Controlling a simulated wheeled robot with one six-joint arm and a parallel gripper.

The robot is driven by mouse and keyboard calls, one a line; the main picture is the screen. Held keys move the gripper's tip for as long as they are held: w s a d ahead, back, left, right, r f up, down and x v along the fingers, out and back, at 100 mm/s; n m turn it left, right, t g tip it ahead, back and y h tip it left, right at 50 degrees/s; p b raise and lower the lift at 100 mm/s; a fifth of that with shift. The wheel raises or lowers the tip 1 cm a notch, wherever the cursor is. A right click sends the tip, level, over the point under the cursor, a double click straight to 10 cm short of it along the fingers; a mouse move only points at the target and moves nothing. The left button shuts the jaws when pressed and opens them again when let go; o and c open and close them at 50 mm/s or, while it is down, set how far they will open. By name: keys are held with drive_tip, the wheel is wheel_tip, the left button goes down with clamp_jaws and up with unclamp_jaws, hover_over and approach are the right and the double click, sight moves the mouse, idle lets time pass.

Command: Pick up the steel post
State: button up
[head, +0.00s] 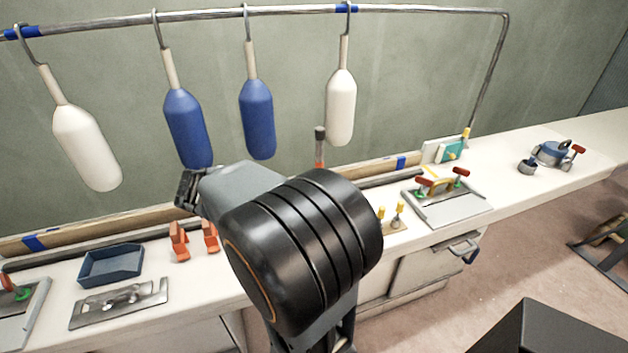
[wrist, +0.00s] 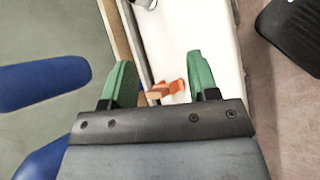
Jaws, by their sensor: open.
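I cannot single out the steel post for certain. A short upright piece (head: 320,147) with a dark grey top and an orange lower part stands at the back of the bench, partly hidden by my arm. My gripper (wrist: 160,62) is open, its two green fingers apart with nothing held between them. In the head view the gripper (head: 186,188) is above the back of the bench, left of the upright piece. Orange blocks (head: 180,241) stand on the bench; orange and tan parts (wrist: 172,88) show between the fingers in the wrist view.
Blue and white fenders (head: 186,128) hang from a rail (head: 200,15) over the bench. A blue tray (head: 110,265), a metal plate (head: 118,304) and a grey board with red handles (head: 447,205) lie on the bench (head: 215,285). A blue-grey pot-like item (head: 553,154) is far right.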

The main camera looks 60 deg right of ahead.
sight(317, 149)
drive_tip(key=w+d+n+g+h, duration=0.1)
drive_tip(key=d+n+h, duration=0.1)
drive_tip(key=d, duration=0.6)
drive_tip(key=w+d+n+h, duration=0.1)
drive_tip(key=d+n+h, duration=0.2)
drive_tip(key=d, duration=0.5)
drive_tip(key=w+d+r+n+g+h+b, duration=0.1)
drive_tip(key=d+n+h, duration=0.2)
drive_tip(key=d, duration=0.5)
drive_tip(key=shift+d+r+g+h, duration=0.1)
drive_tip(key=shift+d+g+h, duration=0.15)
drive_tip(key=shift+g+h, duration=0.05)
drive_tip(key=p+x, duration=0.1)
drive_tip(key=x, duration=0.5)
clamp_jaws()
